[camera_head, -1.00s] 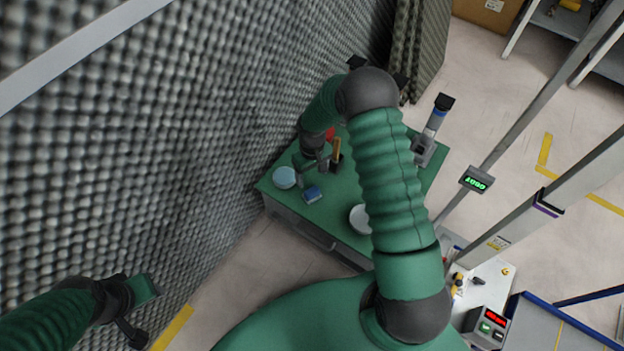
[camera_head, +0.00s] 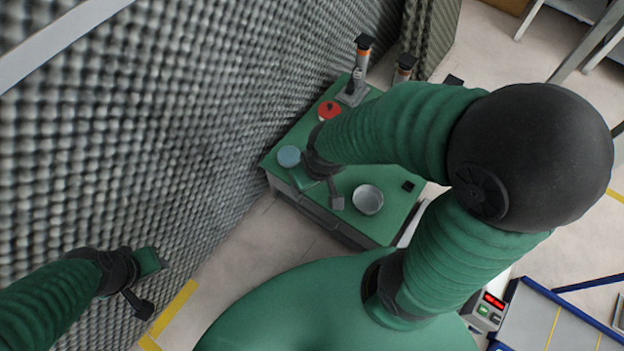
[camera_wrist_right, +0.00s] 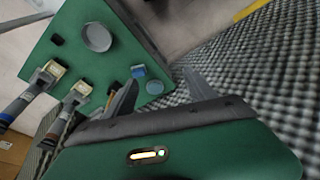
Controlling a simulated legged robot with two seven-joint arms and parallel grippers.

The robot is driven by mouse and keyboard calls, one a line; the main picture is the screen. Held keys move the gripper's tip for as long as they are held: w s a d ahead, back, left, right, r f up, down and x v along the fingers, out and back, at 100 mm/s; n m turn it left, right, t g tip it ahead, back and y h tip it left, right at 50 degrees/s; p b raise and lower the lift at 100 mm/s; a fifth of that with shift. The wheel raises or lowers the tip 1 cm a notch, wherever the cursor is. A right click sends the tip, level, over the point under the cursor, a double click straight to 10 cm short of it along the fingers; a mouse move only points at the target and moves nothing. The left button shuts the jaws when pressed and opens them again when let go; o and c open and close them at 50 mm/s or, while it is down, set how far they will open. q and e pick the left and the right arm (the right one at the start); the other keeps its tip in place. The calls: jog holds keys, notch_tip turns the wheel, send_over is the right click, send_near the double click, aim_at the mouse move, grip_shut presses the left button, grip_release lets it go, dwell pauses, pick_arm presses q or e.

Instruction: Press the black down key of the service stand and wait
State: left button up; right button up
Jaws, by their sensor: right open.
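A grey box (camera_head: 474,318) with a red display, a green key and a dark key (camera_head: 496,318) stands at the lower right in the head view. It may be the service stand; its markings are too small to read, and part of it is behind my right arm. My right gripper (camera_head: 322,193) is open and empty above the green table, well to the left of that box. It also shows in the right wrist view (camera_wrist_right: 160,92), with its fingers apart. My left gripper (camera_head: 147,283) is open and empty by the foam wall, far from the box.
The green table (camera_head: 392,222) carries a metal bowl (camera_head: 368,200), a blue dish (camera_head: 289,156), a red round thing (camera_head: 328,110) and upright tools (camera_head: 357,72) at the back. The foam wall (camera_head: 180,120) runs along the left. A blue-edged cart (camera_head: 560,315) is at the lower right.

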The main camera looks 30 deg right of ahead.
jog(key=shift+a, duration=0.2)
jog(key=c, duration=0.7)
jog(key=shift+d, duration=0.1)
grip_shut()
dwell(0.4)
